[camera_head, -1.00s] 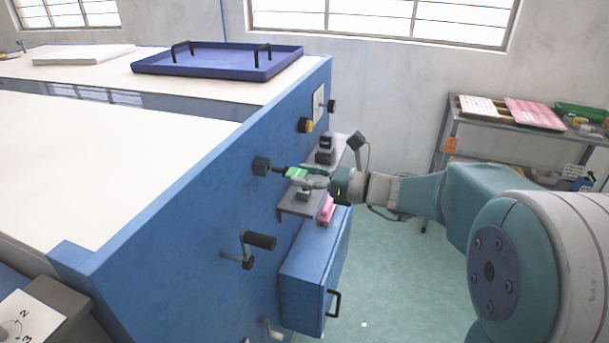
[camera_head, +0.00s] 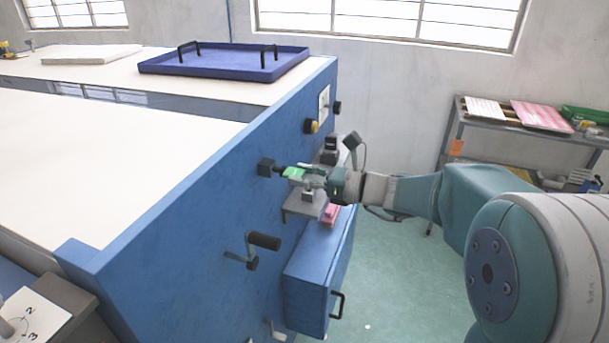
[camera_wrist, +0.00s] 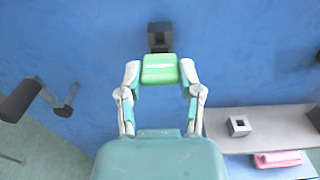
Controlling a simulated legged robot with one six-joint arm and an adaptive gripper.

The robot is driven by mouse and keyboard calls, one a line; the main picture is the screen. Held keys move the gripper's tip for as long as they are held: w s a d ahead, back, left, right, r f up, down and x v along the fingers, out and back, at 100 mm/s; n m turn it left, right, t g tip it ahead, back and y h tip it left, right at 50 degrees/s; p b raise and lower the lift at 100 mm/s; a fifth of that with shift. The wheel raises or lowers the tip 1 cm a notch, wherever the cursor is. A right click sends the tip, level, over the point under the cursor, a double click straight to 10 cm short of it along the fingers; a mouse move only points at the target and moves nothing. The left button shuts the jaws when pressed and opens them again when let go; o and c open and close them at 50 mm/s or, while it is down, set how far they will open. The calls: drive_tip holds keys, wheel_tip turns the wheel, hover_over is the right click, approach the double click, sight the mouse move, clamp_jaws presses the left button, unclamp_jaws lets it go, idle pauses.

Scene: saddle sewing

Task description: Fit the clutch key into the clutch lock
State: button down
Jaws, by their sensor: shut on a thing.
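The clutch key has a green handle (camera_head: 293,173) and a dark shaft, and is held level. My gripper (camera_head: 302,177) is shut on the handle. The clutch lock (camera_head: 266,167) is a black square block on the blue machine side. The key's shaft points at the lock and its tip is at the lock's face; I cannot tell whether it is inside. In the wrist view the green key handle (camera_wrist: 160,69) sits between my fingertips, directly in line below the black lock (camera_wrist: 159,33). The handle hides most of the shaft there.
A crank handle (camera_head: 262,241) sticks out of the blue side, lower left of my gripper. A small grey shelf (camera_head: 300,210) is just below my gripper, with a square holder (camera_wrist: 239,125) on it. A blue cabinet (camera_head: 312,275) and pink cloth (camera_wrist: 277,158) are lower.

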drive_tip(key=shift+x, duration=0.8)
drive_tip(key=shift+c, duration=0.9)
unclamp_jaws()
drive_tip(key=shift+a, duration=0.1)
drive_tip(key=v, duration=1.2)
drive_tip(key=shift+w, duration=0.1)
